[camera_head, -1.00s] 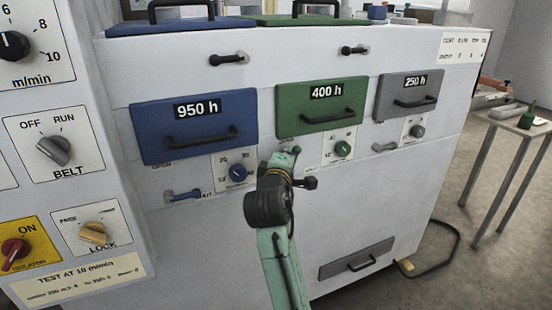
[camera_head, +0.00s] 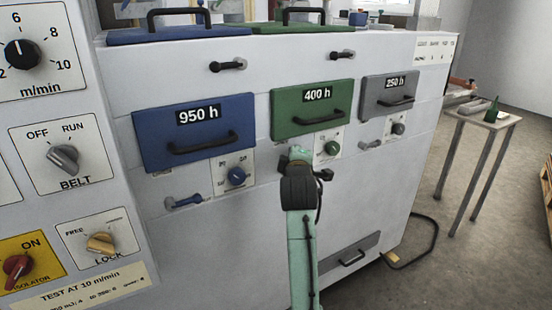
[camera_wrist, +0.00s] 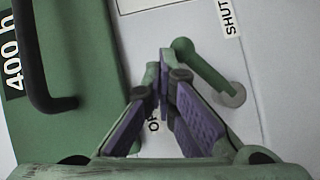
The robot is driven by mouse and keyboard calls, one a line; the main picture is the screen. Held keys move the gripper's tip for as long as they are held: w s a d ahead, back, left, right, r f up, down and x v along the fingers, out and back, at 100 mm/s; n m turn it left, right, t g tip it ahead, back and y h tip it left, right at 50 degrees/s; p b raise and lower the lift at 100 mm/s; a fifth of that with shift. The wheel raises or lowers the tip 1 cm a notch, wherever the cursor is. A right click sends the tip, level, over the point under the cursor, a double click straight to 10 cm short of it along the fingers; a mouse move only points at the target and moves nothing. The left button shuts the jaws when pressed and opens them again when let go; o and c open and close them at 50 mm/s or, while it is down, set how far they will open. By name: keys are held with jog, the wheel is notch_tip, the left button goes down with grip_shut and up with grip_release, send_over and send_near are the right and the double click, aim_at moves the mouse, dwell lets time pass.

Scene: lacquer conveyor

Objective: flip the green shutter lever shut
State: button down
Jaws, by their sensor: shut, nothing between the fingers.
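The green shutter lever (camera_wrist: 202,66) shows in the wrist view as a rod with a rounded end, on a grey round pivot (camera_wrist: 232,95). It slants from the pivot toward the green 400 h panel (camera_wrist: 78,75) and the SHUT label's side. The SHUT label (camera_wrist: 231,18) is in clear view; the label on the other side is mostly covered by the fingers. My gripper (camera_wrist: 165,62) is shut and empty, its tips close beside the lever's free end; contact cannot be told. In the head view my gripper (camera_head: 300,155) is below the green panel (camera_head: 312,110), and my arm hides the lever.
A green dial (camera_head: 332,148) is just right of my gripper. The blue 950 h panel (camera_head: 195,132) and a blue lever (camera_head: 184,201) are to the left. The grey 250 h panel (camera_head: 388,96) and grey lever (camera_head: 370,144) are to the right. Black handles stick out from the panels.

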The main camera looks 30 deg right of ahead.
jog(key=shift+d+f+m+y+p, duration=0.3)
jog(key=shift+d+f+m, duration=0.3)
jog(key=shift+d+f, duration=0.7)
jog(key=shift+d+r+g, duration=0.1)
jog(key=shift+r+g, duration=0.05)
jog(key=shift+g, duration=0.15)
jog(key=shift+w+r, duration=0.1)
dwell(0.7)
